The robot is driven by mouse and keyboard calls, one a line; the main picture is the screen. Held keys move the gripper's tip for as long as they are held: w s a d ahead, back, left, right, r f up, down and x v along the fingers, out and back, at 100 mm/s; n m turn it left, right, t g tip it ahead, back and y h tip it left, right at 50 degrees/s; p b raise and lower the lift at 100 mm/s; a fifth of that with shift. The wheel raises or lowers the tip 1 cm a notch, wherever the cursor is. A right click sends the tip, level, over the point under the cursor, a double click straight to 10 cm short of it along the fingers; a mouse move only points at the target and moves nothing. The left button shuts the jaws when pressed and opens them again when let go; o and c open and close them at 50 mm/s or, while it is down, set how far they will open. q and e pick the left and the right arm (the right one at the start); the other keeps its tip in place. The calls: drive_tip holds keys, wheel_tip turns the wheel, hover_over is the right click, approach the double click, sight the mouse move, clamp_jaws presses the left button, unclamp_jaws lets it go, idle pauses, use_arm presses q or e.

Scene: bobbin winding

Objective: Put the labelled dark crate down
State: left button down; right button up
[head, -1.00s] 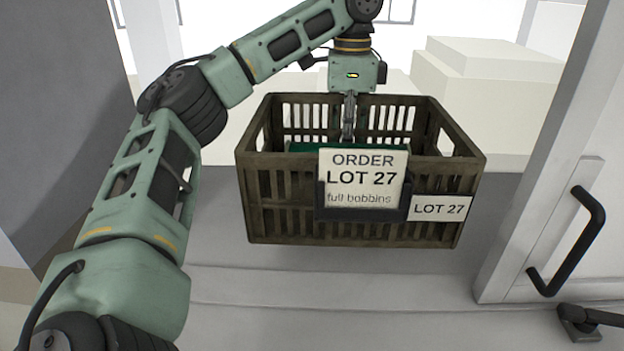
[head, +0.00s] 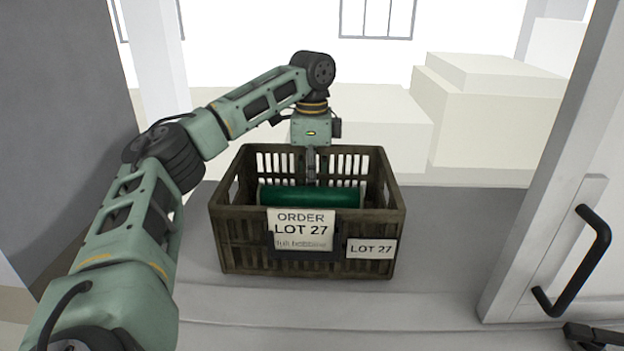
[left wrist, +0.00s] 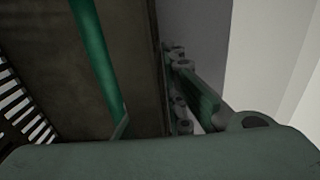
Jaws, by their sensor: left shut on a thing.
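The dark slatted crate (head: 245,250) is in the middle of the head view and looks upright. Its front carries an "ORDER LOT 27" card (head: 300,228) and a smaller "LOT 27" label (head: 371,249). A long green object (head: 312,196) lies inside. My left gripper (head: 311,168) is shut on the crate's far wall, pointing down from above. In the left wrist view the gripper fingers (left wrist: 190,95) are beside the crate's dark inside (left wrist: 130,60). I cannot tell whether the crate's bottom touches the grey surface below.
A grey surface (head: 450,235) extends beneath and beyond the crate, with free room to its right. Pale stacked blocks (head: 490,110) stand behind. A white door-like panel with a black handle (head: 577,262) is at right; a dark grey wall (head: 65,130) is at left.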

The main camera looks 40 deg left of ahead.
use_arm(q)
drive_tip(key=shift+d+f, duration=0.1)
drive_tip(key=shift+d, duration=0.1)
drive_tip(key=c, duration=2.3)
unclamp_jaws()
drive_tip(key=shift+f, duration=0.15)
drive_tip(key=o, duration=0.5)
drive_tip(key=shift+s+a, duration=0.1)
drive_tip(key=shift+c, duration=0.2)
wheel_tip(320, 180, up, 13)
drive_tip(key=shift+f, duration=0.15)
drive_tip(key=shift+f, duration=0.15)
